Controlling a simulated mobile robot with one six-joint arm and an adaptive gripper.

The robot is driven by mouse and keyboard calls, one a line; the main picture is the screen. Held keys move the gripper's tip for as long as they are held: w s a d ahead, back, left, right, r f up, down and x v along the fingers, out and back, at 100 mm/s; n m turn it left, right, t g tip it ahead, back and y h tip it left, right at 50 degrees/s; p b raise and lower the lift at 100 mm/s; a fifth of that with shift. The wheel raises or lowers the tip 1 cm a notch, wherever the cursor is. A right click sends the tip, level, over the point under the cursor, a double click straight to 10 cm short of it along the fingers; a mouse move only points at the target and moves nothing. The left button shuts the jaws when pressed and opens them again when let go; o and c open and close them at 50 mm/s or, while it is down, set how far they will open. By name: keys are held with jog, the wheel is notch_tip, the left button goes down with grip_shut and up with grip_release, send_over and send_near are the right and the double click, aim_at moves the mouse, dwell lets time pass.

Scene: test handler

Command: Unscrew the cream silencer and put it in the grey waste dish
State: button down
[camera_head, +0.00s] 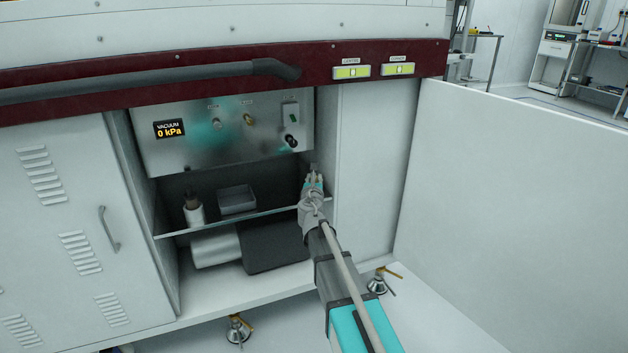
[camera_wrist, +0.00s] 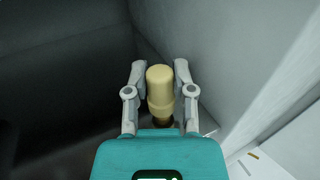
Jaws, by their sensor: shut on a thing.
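The cream silencer (camera_wrist: 161,90) is a pale yellow cylinder with a brownish end, seen in the wrist view between the two fingers of my gripper (camera_wrist: 160,85). The fingers are shut on its sides. In the head view my gripper (camera_head: 314,178) is at the right side of the open cabinet bay, above the shelf's right end, and it hides the silencer. I cannot tell whether the silencer touches anything else. The grey waste dish (camera_head: 237,208), a shallow rectangular tray, stands on the shelf to the left of my gripper.
A white bottle (camera_head: 195,215) with a brown top stands left of the dish on the glass-edged shelf (camera_head: 262,217). A steel panel (camera_head: 180,150) with fittings and a "0 kPa" display hangs above. The right cabinet wall (camera_head: 365,170) is close beside my gripper. An open door (camera_head: 520,190) stands further right.

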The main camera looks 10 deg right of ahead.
jog(key=shift+n+t+y, duration=0.3)
jog(key=shift+n+y, duration=0.9)
jog(key=shift+y, duration=0.7)
jog(key=c, duration=0.7)
grip_release()
jog(key=shift+m+h, duration=0.3)
jog(key=shift+h, duration=0.2)
jog(key=shift+a+m+h, duration=0.1)
jog(key=shift+m+h, duration=0.4)
jog(key=shift+h, duration=0.3)
jog(key=shift+m+g+h, duration=0.8)
jog(key=shift+m+h, duration=0.7)
jog(key=shift+h, duration=0.7)
